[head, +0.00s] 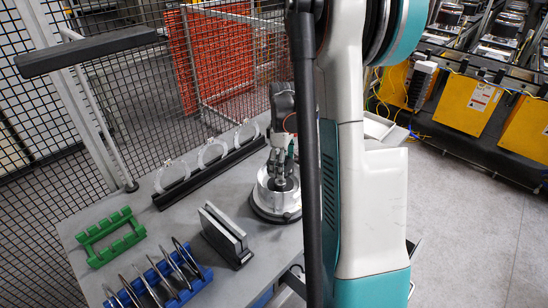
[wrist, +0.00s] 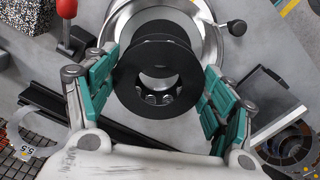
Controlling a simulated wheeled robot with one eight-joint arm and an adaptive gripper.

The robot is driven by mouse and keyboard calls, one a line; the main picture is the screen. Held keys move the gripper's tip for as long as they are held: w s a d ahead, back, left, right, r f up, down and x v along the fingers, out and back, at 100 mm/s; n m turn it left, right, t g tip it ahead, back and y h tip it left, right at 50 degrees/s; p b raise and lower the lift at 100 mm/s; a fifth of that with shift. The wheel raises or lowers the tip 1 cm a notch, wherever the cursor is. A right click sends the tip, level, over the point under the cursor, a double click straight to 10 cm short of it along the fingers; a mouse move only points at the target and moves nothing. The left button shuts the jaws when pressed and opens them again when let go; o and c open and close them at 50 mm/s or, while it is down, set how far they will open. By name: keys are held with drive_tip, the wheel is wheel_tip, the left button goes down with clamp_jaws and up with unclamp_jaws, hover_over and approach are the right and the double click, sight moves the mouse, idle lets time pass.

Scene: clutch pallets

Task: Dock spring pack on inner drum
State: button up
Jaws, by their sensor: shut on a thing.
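The spring pack (wrist: 128,78) looks like a black flanged spool with a round centre hole; silvery rounded parts show through the hole. My gripper (wrist: 158,70) is shut on it, with teal-padded fingers on its left and right sides. The inner drum (wrist: 209,38) is a silvery round metal part behind the pack in the wrist view. In the head view the drum (head: 272,203) stands on the grey table, with my gripper (head: 281,172) pointing down at it. The pack hides the drum's middle in the wrist view. I cannot tell whether pack and drum touch.
A black rack with pale rings (head: 212,152) stands behind the drum. A green rack (head: 112,237), a blue rack with upright plates (head: 160,283) and a grey plate stand (head: 227,235) are on the left of the table. A red-knobbed lever (wrist: 66,12) shows at upper left.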

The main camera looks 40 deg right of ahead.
sight(282, 181)
drive_tip(key=shift+s+f, duration=0.15)
drive_tip(key=shift+f, duration=0.25)
drive_tip(key=shift+f+b, duration=1.6)
drive_tip(key=shift+f, duration=0.8)
drive_tip(key=shift+f+b, duration=0.55)
drive_tip(key=shift+b, duration=0.25)
drive_tip(key=o, duration=0.9)
drive_tip(key=shift+c, duration=0.2)
wheel_tip(282, 181, up, 11)
drive_tip(key=p, duration=0.6)
drive_tip(key=shift+p, duration=0.3)
